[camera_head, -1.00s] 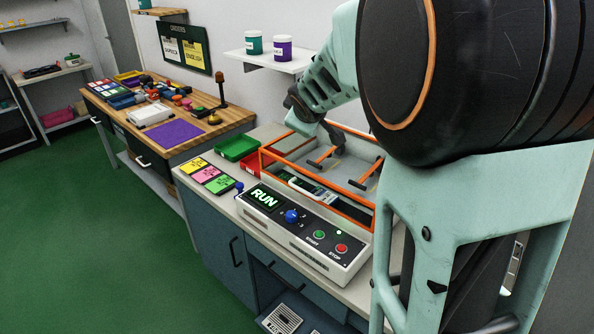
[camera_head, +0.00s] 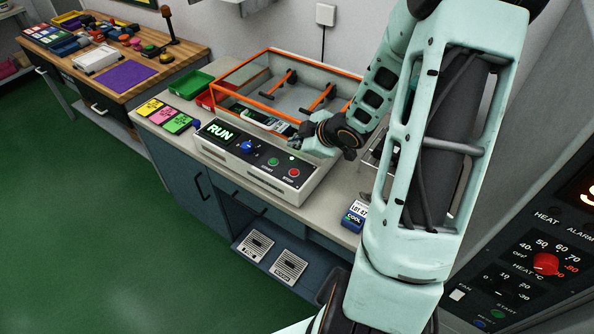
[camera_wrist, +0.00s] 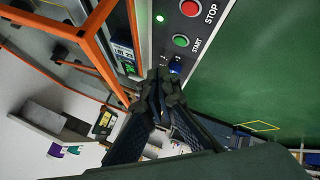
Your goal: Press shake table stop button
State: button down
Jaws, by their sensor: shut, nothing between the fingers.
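The shake table's control box (camera_head: 262,181) stands on the counter with a lit green RUN display (camera_head: 219,132). Its red stop button (camera_head: 294,173) is at the right end of the panel, with the green start button (camera_head: 273,162) to its left. In the wrist view the stop button (camera_wrist: 190,8) is at the top and the start button (camera_wrist: 181,41) below it. My gripper (camera_head: 296,143) is above the back edge of the panel, behind the buttons. Its closed fingers (camera_wrist: 163,82) show in the wrist view with nothing between them. Contact with the panel cannot be told.
The orange-framed shake table (camera_head: 290,85) sits behind the panel. A blue knob (camera_head: 247,147) is left of the buttons. A blue labelled box (camera_head: 354,214) stands on the counter to the right. A heater panel (camera_head: 535,262) is at far right. The green floor in front is clear.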

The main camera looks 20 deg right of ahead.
aim_at(295, 173)
jog(key=shift+f, duration=0.1)
dwell(0.3)
notch_tip(295, 173, down, 9)
jog(key=b, duration=0.8)
jog(key=shift+r, duration=0.2)
jog(key=shift+f+b, duration=0.15)
jog(key=shift+b, duration=0.25)
dwell(0.6)
jog(key=shift+f, duration=0.3)
jog(key=shift+f+b, duration=0.4)
jog(key=shift+b, duration=0.15)
dwell(0.4)
dwell(0.4)
jog(key=shift+r+p, duration=0.85)
jog(key=shift+p, duration=0.05)
